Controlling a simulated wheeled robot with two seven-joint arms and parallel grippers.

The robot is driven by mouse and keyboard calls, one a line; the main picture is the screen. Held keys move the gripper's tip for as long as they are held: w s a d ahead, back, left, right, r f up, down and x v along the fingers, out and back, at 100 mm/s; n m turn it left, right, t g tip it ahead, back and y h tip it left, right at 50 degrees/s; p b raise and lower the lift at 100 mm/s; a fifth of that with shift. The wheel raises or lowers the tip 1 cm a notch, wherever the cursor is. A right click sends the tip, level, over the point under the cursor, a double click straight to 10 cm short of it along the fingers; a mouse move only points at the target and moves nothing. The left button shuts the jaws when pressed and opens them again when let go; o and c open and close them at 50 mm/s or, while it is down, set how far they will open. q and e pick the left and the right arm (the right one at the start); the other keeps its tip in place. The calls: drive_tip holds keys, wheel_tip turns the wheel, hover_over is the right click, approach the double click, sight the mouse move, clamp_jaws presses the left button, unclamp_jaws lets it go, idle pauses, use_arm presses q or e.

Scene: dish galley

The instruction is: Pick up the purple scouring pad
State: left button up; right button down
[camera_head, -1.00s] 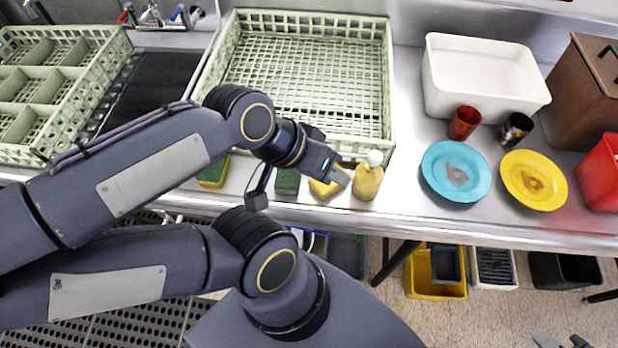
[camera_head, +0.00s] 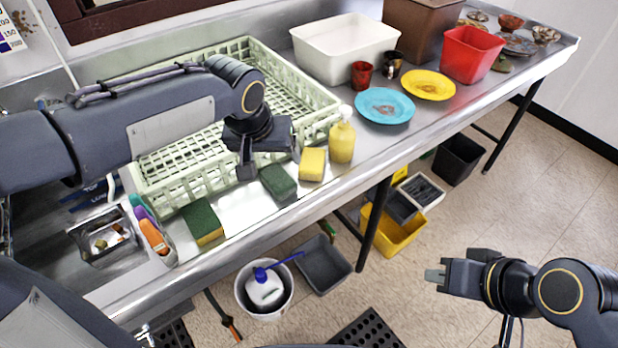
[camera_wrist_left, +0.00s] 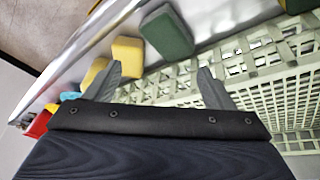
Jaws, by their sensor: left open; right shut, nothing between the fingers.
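A narrow purple item (camera_head: 143,208), probably the purple scouring pad, stands between a teal one (camera_head: 136,199) and an orange one (camera_head: 154,236) in a small holder at the counter's left front. It is mostly hidden by the orange one. My left gripper (camera_head: 268,158) is open and empty, to the right of it, above the front edge of the pale green rack. The left wrist view shows its two spread fingers (camera_wrist_left: 160,85) with nothing between them. My right gripper (camera_head: 436,275) is shut and empty, out over the floor at lower right.
A green-yellow sponge (camera_head: 203,222), a green pad (camera_head: 278,182), a yellow sponge (camera_head: 312,164) and a yellow bottle (camera_head: 342,138) line the front of the rack (camera_head: 325,105). A metal bin (camera_head: 104,238) sits left of the holder. Blue (camera_head: 385,105) and yellow plates (camera_head: 429,85) lie further right.

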use_arm(q)
drive_tip(key=y+b, duration=0.1)
approach(311, 165)
wheel_tip(311, 165, down, 2)
drive_tip(key=shift+m+t, duration=0.3)
drive_tip(key=x, duration=0.7)
drive_tip(key=shift+w+f, duration=0.15)
drive_tip(key=shift+f, duration=0.1)
drive_tip(key=shift+c, duration=0.5)
drive_tip(key=c, duration=0.9)
